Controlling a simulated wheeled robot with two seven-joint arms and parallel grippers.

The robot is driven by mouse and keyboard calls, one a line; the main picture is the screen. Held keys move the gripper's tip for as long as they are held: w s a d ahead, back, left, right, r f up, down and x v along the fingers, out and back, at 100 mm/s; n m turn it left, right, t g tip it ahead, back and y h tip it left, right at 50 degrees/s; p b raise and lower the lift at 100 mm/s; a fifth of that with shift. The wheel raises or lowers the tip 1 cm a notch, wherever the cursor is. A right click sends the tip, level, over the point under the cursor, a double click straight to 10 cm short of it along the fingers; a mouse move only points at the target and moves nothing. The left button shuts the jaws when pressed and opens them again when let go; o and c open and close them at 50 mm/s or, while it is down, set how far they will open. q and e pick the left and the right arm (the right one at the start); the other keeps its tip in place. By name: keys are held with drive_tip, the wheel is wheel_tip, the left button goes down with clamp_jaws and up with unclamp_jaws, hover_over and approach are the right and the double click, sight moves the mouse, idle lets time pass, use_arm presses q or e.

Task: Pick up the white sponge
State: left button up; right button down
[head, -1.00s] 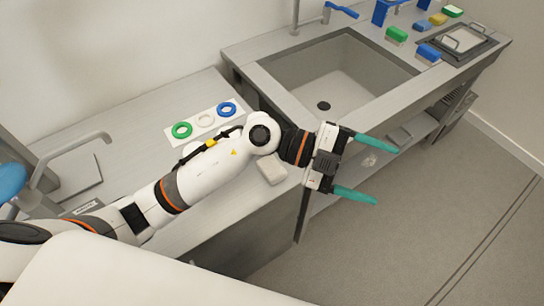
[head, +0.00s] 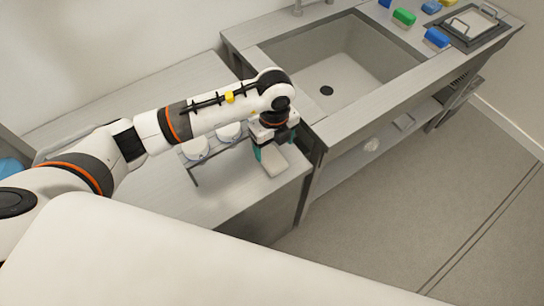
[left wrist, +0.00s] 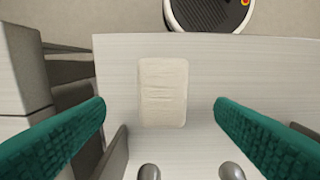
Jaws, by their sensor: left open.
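The white sponge (head: 272,162) lies flat on the steel counter near its front right corner. In the left wrist view the sponge (left wrist: 163,92) is a pale rounded rectangle between the two teal fingers, a gap showing on each side. My left gripper (head: 275,155) is open and points down over the sponge. In the left wrist view my left gripper's fingers (left wrist: 160,125) stand wide apart and empty. My right gripper is not in view.
The counter (head: 225,198) has a front edge close to the sponge. White round items (head: 228,132) stand behind the gripper. A sink (head: 335,65) lies to the right, with green (head: 404,17) and blue (head: 437,37) brushes or sponges beyond it.

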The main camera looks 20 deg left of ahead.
sight(272, 157)
use_arm(q)
drive_tip(key=f, duration=0.1)
drive_tip(key=f+p, duration=0.1)
drive_tip(key=f, duration=0.3)
drive_tip(key=shift+s+a+p, duration=0.1)
drive_tip(key=shift+a+p, duration=0.15)
drive_tip(key=shift+p, duration=0.15)
drive_tip(key=shift+f, duration=0.2)
drive_tip(key=c, duration=1.1)
drive_tip(key=shift+c, duration=0.2)
drive_tip(key=shift+r, duration=0.1)
wheel_tip(272, 157, up, 18)
drive_tip(key=b, duration=0.2)
